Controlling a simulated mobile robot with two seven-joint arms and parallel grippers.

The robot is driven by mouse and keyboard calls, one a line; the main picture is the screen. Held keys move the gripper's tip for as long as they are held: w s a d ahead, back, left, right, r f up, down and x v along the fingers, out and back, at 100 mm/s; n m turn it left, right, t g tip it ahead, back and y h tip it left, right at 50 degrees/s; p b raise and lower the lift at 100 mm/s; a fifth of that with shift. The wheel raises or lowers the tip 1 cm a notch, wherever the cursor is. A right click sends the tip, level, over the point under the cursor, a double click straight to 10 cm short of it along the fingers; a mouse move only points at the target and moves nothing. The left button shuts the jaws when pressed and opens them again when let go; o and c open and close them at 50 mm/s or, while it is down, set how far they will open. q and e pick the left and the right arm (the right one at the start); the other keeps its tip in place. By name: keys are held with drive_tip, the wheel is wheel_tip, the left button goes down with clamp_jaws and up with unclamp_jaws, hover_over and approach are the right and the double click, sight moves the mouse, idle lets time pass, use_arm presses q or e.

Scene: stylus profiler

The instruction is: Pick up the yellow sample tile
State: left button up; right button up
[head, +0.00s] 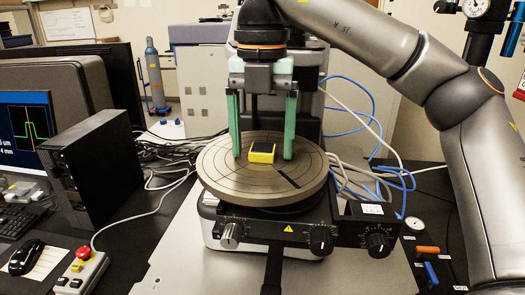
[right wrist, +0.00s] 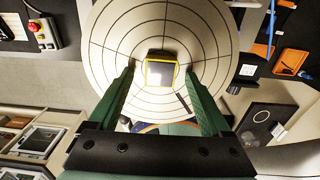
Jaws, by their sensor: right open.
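The yellow sample tile (head: 261,153) is a small yellow block with a dark top. It lies on the round grey stage (head: 222,179) near its middle. My left gripper is not in view.
A black box (head: 92,165) and a monitor (head: 28,125) stand left. A red stop button box (head: 82,268) and mouse (head: 25,257) are front left. Cables (head: 340,180) run behind and right of the stage.

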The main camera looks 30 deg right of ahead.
clamp_jaws()
idle(0.7)
